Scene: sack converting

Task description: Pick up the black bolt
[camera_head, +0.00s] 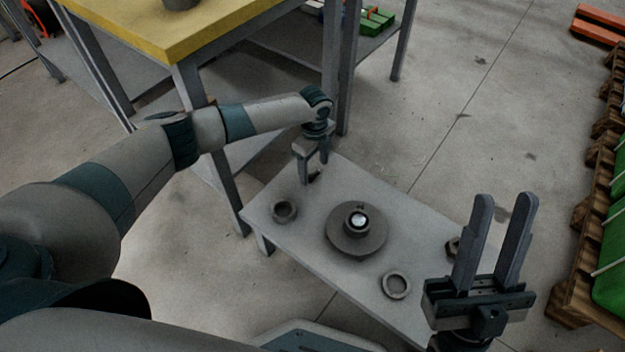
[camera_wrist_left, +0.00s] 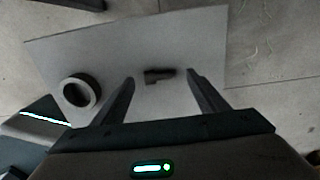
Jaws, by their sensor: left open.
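The black bolt (camera_wrist_left: 158,76) lies on the grey table in the left wrist view, on its side, framed between the two fingers. In the head view the bolt (camera_head: 315,177) is a small dark shape at the table's far end, partly hidden by the fingers. My left gripper (camera_head: 314,170) points down over it, open, with nothing held; I cannot tell the exact height gap. My right gripper (camera_head: 505,200) is open and empty, raised at the right near the table's right end, fingers pointing up in the picture.
The low grey table (camera_head: 290,246) holds a ring (camera_head: 285,211), a round flanged part (camera_head: 345,243), another ring (camera_head: 395,285) and a nut (camera_head: 453,247). A yellow-topped table (camera_head: 190,30) stands behind my left arm. Pallets (camera_head: 575,275) line the right side.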

